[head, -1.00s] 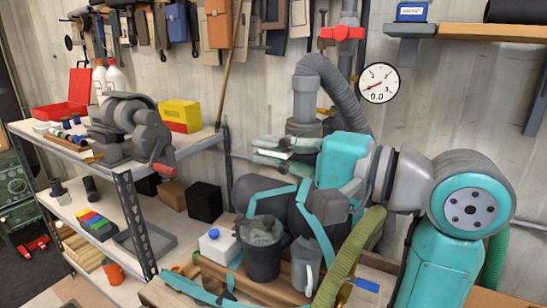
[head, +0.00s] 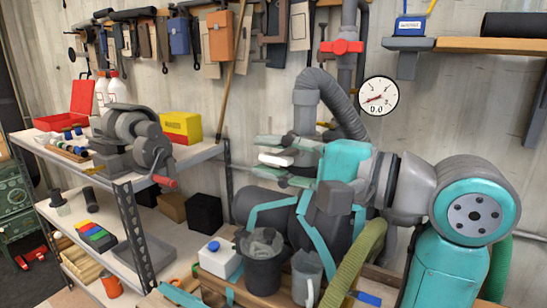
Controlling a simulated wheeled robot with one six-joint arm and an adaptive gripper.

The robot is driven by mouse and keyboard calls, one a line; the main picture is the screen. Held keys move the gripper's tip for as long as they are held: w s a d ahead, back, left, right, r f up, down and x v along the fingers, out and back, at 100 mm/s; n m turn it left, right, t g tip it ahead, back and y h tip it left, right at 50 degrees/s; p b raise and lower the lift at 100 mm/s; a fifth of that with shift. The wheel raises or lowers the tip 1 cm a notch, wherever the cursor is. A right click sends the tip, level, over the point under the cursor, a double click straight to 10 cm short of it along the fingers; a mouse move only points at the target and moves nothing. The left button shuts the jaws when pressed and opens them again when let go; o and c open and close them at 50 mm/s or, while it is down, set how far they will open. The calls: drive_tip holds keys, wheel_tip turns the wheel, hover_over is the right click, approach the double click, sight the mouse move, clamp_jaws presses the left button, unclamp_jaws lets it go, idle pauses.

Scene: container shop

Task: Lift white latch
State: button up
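My gripper (head: 268,157) reaches left from my teal arm at mid-picture in the head view, with its fingers pointing left. A small white piece, which I take as the white latch (head: 275,160), lies between the grey-green upper and lower fingers. The gripper appears shut on it and holds it in the air, above and behind the dark bucket. The latch shows only as a small pale strip, and its right end is hidden by the gripper. The exact finger contact is too small to see.
Below the gripper stand a dark bucket (head: 262,272), a grey jug (head: 306,280) and a white container with a blue cap (head: 219,258). A shelf at left carries a grey machine (head: 130,138) and a yellow-red box (head: 181,127). A gauge (head: 378,97) hangs behind my arm.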

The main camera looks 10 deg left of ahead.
drive_tip(key=v, duration=1.2)
idle(0.4)
